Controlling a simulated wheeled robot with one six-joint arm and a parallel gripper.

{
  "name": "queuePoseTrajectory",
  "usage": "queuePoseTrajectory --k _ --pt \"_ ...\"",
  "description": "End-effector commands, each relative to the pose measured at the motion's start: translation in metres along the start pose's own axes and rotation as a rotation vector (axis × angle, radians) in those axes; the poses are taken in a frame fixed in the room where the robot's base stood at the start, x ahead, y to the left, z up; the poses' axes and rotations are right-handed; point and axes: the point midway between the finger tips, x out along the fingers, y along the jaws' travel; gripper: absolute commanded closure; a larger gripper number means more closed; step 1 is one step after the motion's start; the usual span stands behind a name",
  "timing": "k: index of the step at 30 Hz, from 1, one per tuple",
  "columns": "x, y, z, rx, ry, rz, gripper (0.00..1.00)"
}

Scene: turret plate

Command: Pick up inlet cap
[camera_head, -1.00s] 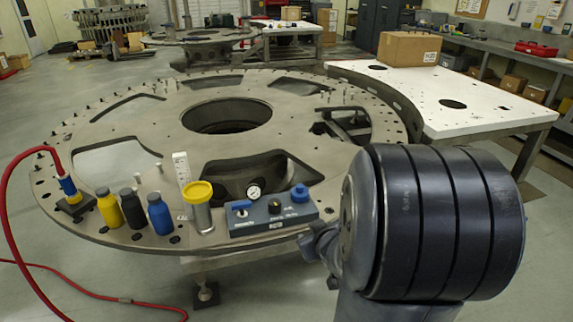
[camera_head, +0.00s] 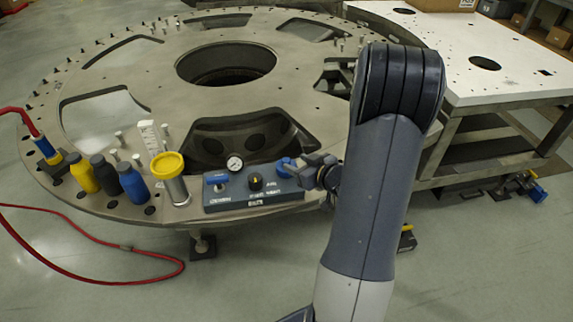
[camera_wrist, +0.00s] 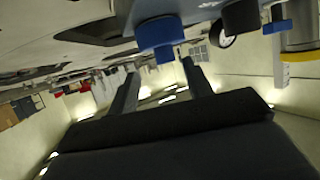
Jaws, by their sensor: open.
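A blue cap (camera_head: 285,166), which looks like the inlet cap, sits on the right end of a blue-grey control box (camera_head: 240,199) on the plate's near edge. It also shows in the wrist view (camera_wrist: 159,34), at the top middle, just past the finger tips. My gripper (camera_head: 302,168) is right beside the cap, coming from the right, and partly hides it in the head view. In the wrist view my gripper (camera_wrist: 161,70) has its two fingers spread and nothing between them. Contact with the cap cannot be told.
The box also carries a gauge (camera_head: 234,163), a black knob (camera_head: 255,182) and a blue valve handle (camera_head: 216,179). A yellow-lidded cylinder (camera_head: 169,177) and several bottles (camera_head: 132,183) stand to the left. A white-topped table (camera_head: 470,60) is behind right.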

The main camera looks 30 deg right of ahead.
Motion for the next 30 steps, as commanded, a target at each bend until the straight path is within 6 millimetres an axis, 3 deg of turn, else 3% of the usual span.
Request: queuePoseTrajectory --k 13,22,30 --pt "0.049 -0.008 -0.002 -0.001 -0.001 -0.001 0.52" --pt "0.054 -0.007 -0.001 0.000 -0.001 0.001 0.52" --pt "0.054 -0.007 -0.001 0.000 -0.001 0.001 0.73"
